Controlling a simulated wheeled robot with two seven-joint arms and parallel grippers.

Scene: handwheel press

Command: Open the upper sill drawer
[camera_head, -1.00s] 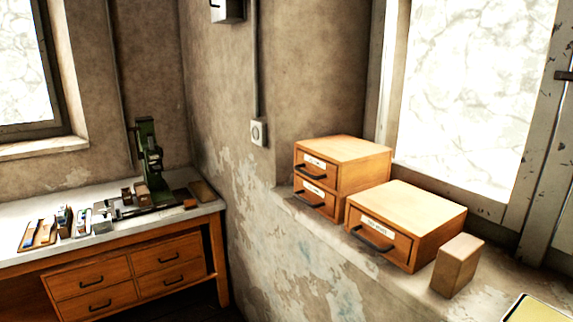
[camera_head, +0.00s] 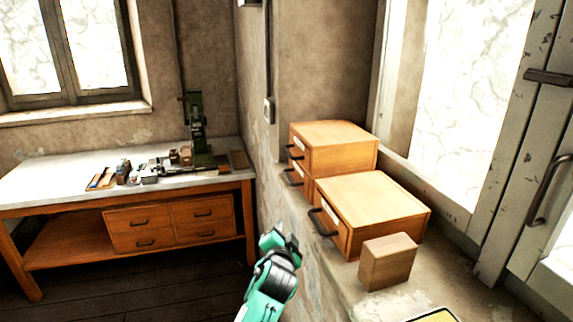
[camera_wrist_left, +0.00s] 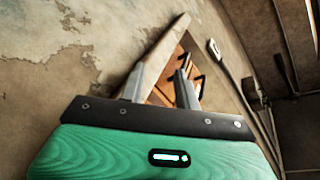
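A wooden two-drawer cabinet (camera_head: 345,150) stands on the window sill. Its upper drawer handle (camera_head: 294,152) and lower drawer handle (camera_head: 292,178) face left, and both drawers look shut. My left gripper (camera_head: 280,240) is below and left of the cabinet, beside the sill wall; its fingers are hard to make out there. In the left wrist view, the left gripper's two grey fingers (camera_wrist_left: 162,78) stand apart with nothing held between them. Wooden fronts with dark handles (camera_wrist_left: 182,73) show beyond the fingers; which drawer each belongs to is unclear. My right gripper is not in view.
A single-drawer wooden box (camera_head: 375,205) with a dark handle (camera_head: 322,224) stands in front of the cabinet on the sill. A small wooden block (camera_head: 387,262) is nearer. A workbench (camera_head: 60,180) with drawers and a green press (camera_head: 196,130) stands at left.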

